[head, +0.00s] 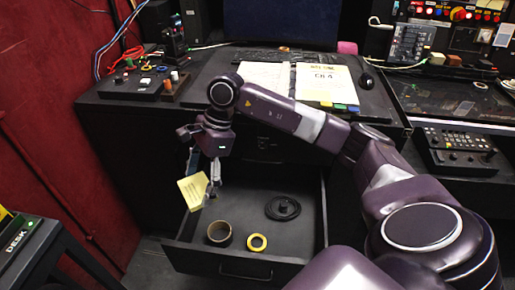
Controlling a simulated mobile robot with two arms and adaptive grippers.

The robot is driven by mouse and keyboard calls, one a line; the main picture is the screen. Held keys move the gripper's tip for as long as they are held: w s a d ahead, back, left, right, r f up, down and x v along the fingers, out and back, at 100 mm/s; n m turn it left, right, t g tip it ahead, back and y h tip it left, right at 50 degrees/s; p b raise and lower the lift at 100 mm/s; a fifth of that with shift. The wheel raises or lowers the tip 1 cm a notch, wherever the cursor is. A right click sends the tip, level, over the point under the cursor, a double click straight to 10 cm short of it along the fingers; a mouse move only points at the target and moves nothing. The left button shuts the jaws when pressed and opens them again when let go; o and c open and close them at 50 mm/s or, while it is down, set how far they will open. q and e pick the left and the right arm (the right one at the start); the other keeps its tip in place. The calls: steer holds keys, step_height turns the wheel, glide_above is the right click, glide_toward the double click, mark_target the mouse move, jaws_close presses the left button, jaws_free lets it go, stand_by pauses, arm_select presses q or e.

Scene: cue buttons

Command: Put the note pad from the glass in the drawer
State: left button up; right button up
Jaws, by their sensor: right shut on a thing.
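My right gripper (206,172) hangs over the left side of an open black drawer (305,225). It is shut on a small yellow note pad (193,190), held tilted above the drawer's left wall. The drawer is pulled out below the desk and holds a brown tape roll (219,233), a small yellow ring (257,242) and a black round thing (283,208). I cannot make out the glass named in the task. My left gripper does not show.
The desk (215,68) above carries a keyboard, an open booklet (325,83), a mouse (366,81) and a button box (145,83) at the left. A control panel (460,143) sits at the right. A dark stand (45,240) is at lower left.

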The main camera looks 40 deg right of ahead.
steer(key=w+d+f+m+t+h+b, duration=0.2)
steer(key=w+d+f+m+b, duration=0.15)
steer(key=f+m, duration=0.2)
steer(key=w+d+f+m+t+h+b, duration=0.1)
steer(key=w+d+f+m+t+b, duration=0.2)
steer(key=m, duration=0.4)
steer(key=m+g+h+b, duration=0.3)
steer(key=m+h+b, duration=0.2)
steer(key=m+b, duration=0.65)
glide_above(233, 201)
steer(key=s+a+p, duration=0.1)
steer(key=p, duration=0.1)
step_height(233, 201, down, 16)
steer(key=shift+a+r+m, duration=0.1)
steer(key=shift+m, duration=0.9)
step_height(233, 201, down, 5)
steer(key=shift+b, duration=0.3)
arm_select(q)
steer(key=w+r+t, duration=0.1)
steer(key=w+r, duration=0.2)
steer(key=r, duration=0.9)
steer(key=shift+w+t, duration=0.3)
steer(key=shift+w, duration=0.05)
arm_select(e)
steer(key=o, duration=1.2)
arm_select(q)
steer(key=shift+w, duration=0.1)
